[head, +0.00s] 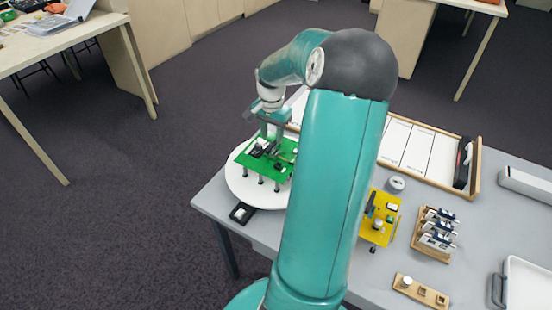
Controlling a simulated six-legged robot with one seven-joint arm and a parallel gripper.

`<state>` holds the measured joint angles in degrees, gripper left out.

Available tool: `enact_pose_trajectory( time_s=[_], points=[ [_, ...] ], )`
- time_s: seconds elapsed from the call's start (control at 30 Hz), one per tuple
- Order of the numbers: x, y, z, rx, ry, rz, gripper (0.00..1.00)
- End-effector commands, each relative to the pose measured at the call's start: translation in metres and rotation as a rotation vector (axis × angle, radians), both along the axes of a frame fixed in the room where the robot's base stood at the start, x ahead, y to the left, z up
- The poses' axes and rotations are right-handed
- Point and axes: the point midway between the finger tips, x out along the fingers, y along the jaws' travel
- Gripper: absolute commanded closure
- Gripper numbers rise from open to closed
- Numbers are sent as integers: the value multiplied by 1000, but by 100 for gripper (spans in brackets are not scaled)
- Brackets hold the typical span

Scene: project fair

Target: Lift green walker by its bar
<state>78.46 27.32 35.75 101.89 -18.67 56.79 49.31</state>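The green walker (253,164) is a flat green board with dark parts on top and short dark legs below. It stands on a round white disc (240,190) at the table's left corner. My gripper (268,138) is directly over the walker, pointing down, with its fingers close to the parts on the board. Its fingertips and the walker's bar are too small and overlapped to make out, so I cannot tell whether it holds the bar. My arm hides part of the disc's right side.
The grey table (470,275) holds a yellow board (379,232), a wooden rack (434,250) of small modules, a wooden block with pegs (420,291), a white tray (530,287) and a long wooden-framed tray (473,190) behind. A small black square (242,213) lies by the disc.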

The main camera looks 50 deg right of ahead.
Motion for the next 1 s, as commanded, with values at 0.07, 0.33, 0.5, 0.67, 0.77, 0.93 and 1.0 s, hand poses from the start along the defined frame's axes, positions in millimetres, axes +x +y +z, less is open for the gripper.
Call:
enact_pose_trajectory(
  time_s=[0.07,0.33,0.5,0.67,0.77,0.93,1.0],
  points=[
    [-1,-2,-8,3,1,-1,62],
    [-2,-3,-46,2,0,-1,62],
    [-2,-4,-50,-1,0,0,62],
    [-2,-4,-50,-1,0,-1,70],
    [-2,-4,-50,-1,0,-1,89],
    [-2,-4,-49,-3,-1,-1,100],
    [-2,-4,-49,-3,-1,-1,100]
  ],
)
